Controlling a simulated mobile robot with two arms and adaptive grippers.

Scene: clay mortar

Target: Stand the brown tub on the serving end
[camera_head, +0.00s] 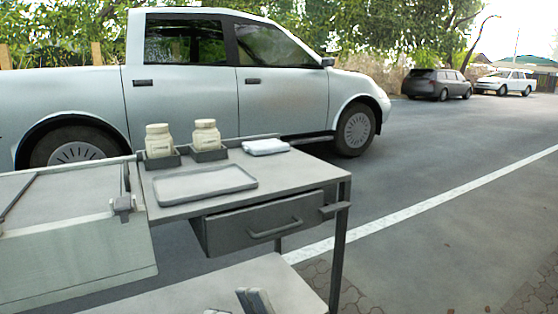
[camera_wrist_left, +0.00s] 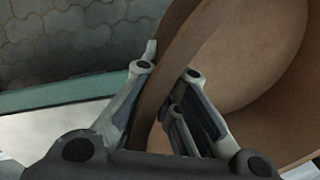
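In the left wrist view the brown tub (camera_wrist_left: 245,50) fills the upper right. Its wall runs between the two fingers of my left gripper (camera_wrist_left: 168,72), which appear closed on it near the rim. The tub and left gripper are out of the head view. The head view shows a grey metal cart top (camera_head: 290,178), with a shallow grey tray (camera_head: 205,184) on it. No label marks which part is the serving end. Grey finger-like parts at the bottom edge, probably my right gripper (camera_head: 236,306), are cut off; their opening is unclear.
Two cream jars (camera_head: 158,141) (camera_head: 206,135) stand in small dark holders at the back. A folded white cloth (camera_head: 265,146) lies right of them. A drawer (camera_head: 265,222) is under the top; a pale panel (camera_head: 75,262) hangs at left. The front right top is bare.

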